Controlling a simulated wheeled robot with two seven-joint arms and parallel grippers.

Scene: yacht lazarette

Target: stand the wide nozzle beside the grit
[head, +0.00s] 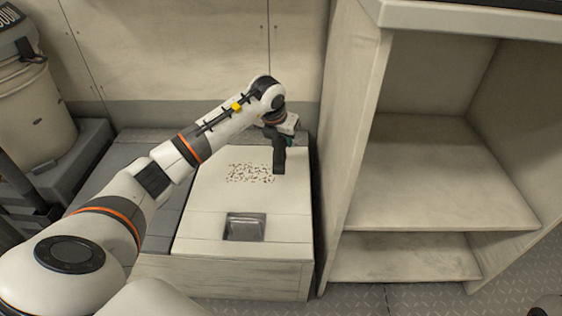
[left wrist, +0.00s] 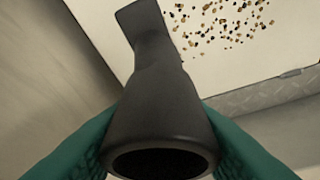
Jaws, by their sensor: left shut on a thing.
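The wide nozzle (head: 279,156) is dark grey. My left gripper (head: 290,139) is shut on it at the right side of the white locker lid. In the left wrist view the nozzle (left wrist: 160,95) lies between green finger pads, its round open end toward the camera and its flat end pointing away. The grit (head: 248,173) is a patch of small dark and brown specks on the lid, just left of the nozzle. The grit (left wrist: 222,20) also shows at the top of the left wrist view. I cannot tell whether the nozzle touches the lid. My right gripper is not in view.
The white lid (head: 205,203) has a recessed metal latch (head: 244,227) near its front. An open shelf unit (head: 425,175) stands close at the right. A lidded bucket (head: 35,110) stands at the left. The lid is clear in front of the grit.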

